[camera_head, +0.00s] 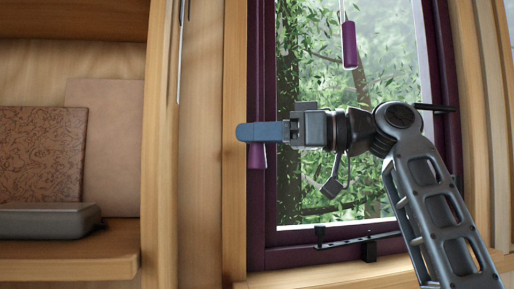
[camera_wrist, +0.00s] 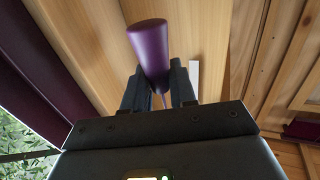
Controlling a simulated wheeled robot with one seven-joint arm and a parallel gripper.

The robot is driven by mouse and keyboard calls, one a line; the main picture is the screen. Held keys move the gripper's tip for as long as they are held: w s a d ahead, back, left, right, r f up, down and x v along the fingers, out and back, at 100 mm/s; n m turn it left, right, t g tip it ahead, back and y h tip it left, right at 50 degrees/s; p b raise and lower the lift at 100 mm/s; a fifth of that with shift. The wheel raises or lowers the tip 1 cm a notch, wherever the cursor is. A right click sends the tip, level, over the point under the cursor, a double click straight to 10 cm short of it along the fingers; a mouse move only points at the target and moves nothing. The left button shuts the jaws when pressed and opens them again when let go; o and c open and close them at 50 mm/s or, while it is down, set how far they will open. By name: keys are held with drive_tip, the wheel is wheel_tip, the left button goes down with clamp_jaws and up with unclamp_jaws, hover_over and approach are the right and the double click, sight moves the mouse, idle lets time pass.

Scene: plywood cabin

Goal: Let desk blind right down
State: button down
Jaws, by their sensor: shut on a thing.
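A purple pull handle (camera_head: 257,157) hangs at the left side of the window frame, its lower end showing below my gripper (camera_head: 258,131). My gripper is shut on its narrow upper part. In the wrist view the handle (camera_wrist: 149,48) sits between my two fingers (camera_wrist: 158,88), with a thin cord running from its narrow end. A second purple handle (camera_head: 349,45) hangs free on a cord in front of the upper glass. The blind itself does not show, and the glass in view is uncovered.
The dark purple window frame (camera_head: 262,220) has a black stay bar (camera_head: 345,242) along its bottom. To the left stands a wooden shelf (camera_head: 70,262) with a grey case (camera_head: 48,221) and a patterned brown board (camera_head: 40,150). A wooden post lies between shelf and window.

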wheel_tip(320, 180, up, 5)
drive_tip(key=shift+p, duration=0.7)
drive_tip(key=c, duration=1)
unclamp_jaws()
drive_tip(key=shift+f, duration=0.1)
drive_tip(key=shift+c, duration=0.2)
drive_tip(key=d+b, duration=0.1)
drive_tip(key=d, duration=0.7)
drive_tip(key=shift+s+b, duration=0.35)
drive_tip(key=shift+s, duration=0.05)
drive_tip(key=shift+c, duration=0.3)
